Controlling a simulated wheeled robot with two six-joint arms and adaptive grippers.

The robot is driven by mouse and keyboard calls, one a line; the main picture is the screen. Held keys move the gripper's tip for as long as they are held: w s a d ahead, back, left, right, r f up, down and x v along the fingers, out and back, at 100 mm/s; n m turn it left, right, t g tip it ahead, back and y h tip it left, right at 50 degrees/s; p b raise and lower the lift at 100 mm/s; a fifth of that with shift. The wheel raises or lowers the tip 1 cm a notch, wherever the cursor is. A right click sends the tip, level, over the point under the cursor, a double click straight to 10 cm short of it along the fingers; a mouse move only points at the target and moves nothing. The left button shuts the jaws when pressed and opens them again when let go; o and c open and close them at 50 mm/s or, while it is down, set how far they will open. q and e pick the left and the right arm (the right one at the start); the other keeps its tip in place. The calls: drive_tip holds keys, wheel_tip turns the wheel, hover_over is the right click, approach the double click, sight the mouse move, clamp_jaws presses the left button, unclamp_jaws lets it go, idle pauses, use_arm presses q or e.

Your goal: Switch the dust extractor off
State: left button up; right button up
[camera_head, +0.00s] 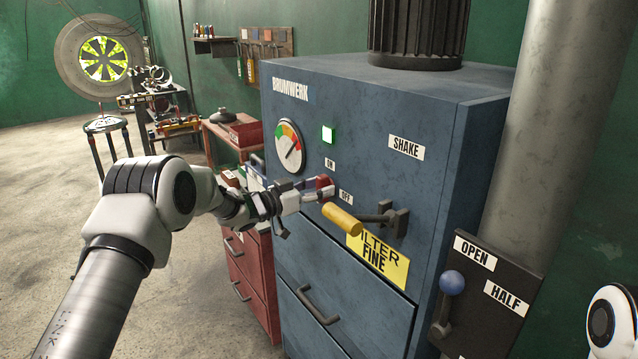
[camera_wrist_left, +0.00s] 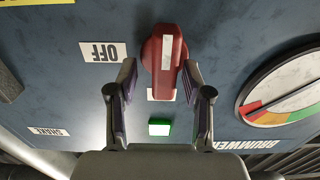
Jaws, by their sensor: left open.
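The dust extractor (camera_head: 345,110) is a blue cabinet marked BRUMWERK. Its red rotary switch (camera_head: 323,182) sits on the front between the ON label (camera_head: 330,164) and the OFF label (camera_head: 346,197). The green lamp (camera_head: 328,134) above is lit. My left gripper (camera_head: 312,196) is at the switch. In the left wrist view the red switch (camera_wrist_left: 165,55) has a white stripe running toward the green lamp (camera_wrist_left: 159,128), with the OFF label (camera_wrist_left: 103,52) off to its side. My left fingers are open, one on each side of the switch's lower part; contact cannot be told. My right gripper is out of view.
A yellow-handled lever (camera_head: 341,218) sticks out just below right of the switch. A gauge (camera_head: 289,146) is to its upper left. A blue-knobbed lever (camera_head: 452,283) with OPEN and HALF labels stands right. A red drawer cabinet (camera_head: 250,270) is at left.

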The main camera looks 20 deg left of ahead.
use_arm(q)
drive_tip(key=shift+w+a+f, duration=0.15)
drive_tip(key=shift+a+f, duration=0.05)
drive_tip(key=shift+a, duration=0.15)
drive_tip(key=c, duration=0.3)
drive_tip(key=shift+d+r, duration=0.1)
clamp_jaws()
drive_tip(key=shift+m+b, duration=0.7)
drive_tip(key=shift+b, duration=0.45)
drive_tip(key=shift+s+d+f+m+b, duration=0.1)
drive_tip(key=shift+f+m+b, duration=0.05)
drive_tip(key=shift+m+b, duration=2.7)
drive_tip(key=shift+s+d+f+m+b, duration=0.1)
drive_tip(key=shift+m+b, duration=2.6)
drive_tip(key=shift+b, duration=0.25)
drive_tip(key=shift+s+d+f+m+b, duration=0.1)
drive_tip(key=shift+f+m+b, duration=0.05)
drive_tip(key=shift+m+b, duration=2.7)
